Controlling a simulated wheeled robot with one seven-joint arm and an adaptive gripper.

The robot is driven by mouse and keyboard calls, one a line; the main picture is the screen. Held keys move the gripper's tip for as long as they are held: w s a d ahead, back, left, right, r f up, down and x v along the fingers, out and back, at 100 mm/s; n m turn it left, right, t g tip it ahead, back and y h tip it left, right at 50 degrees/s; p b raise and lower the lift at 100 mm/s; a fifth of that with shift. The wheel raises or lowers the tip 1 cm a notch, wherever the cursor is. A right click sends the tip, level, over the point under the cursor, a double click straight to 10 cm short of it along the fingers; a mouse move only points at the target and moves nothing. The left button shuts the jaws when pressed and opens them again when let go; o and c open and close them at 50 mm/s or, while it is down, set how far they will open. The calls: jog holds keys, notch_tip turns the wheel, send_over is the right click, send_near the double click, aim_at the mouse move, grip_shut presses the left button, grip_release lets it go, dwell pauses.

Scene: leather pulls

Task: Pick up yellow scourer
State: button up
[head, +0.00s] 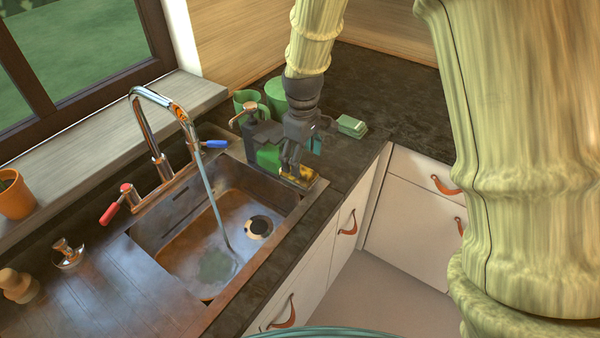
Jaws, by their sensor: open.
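The yellow scourer (298,174) lies at the right rear corner of the sink, by the counter edge. My gripper (291,166) points down right at the scourer, its fingers over and beside it and hiding part of it. The jaws are open. Whether the fingers touch the scourer cannot be told from this view.
A copper sink (186,257) with a running tap (165,130) lies left of my gripper. A green bottle (266,155), a green mug (247,101) and a green canister (275,97) stand close behind. A green sponge-like block (352,126) lies right on the dark counter (400,101).

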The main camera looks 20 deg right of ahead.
aim_at(302, 168)
jog(key=shift+w+f+p, duration=0.25)
jog(key=shift+f+p, duration=0.15)
jog(key=shift+f, duration=0.3)
jog(key=shift+w+f+p, duration=0.2)
jog(key=shift+f+p, duration=0.15)
jog(key=shift+f, duration=1.5)
jog(key=c, duration=1.1)
jog(key=shift+s+d+r, duration=0.1)
jog(key=shift+r, duration=0.05)
notch_tip(302, 168, up, 7)
jog(key=shift+f+b, duration=0.1)
jog(key=shift+b, duration=1.15)
jog(key=s+d+b, duration=0.1)
jog(key=s+d, duration=0.3)
jog(key=s, duration=0.1)
jog(key=s+d+b, duration=0.1)
jog(key=s+d, duration=0.3)
jog(key=s, duration=0.1)
jog(key=s+d+b, duration=0.2)
jog(key=s+d, duration=0.2)
jog(key=s, duration=0.1)
jog(key=shift+s+d, duration=0.1)
jog(key=shift+s, duration=0.2)
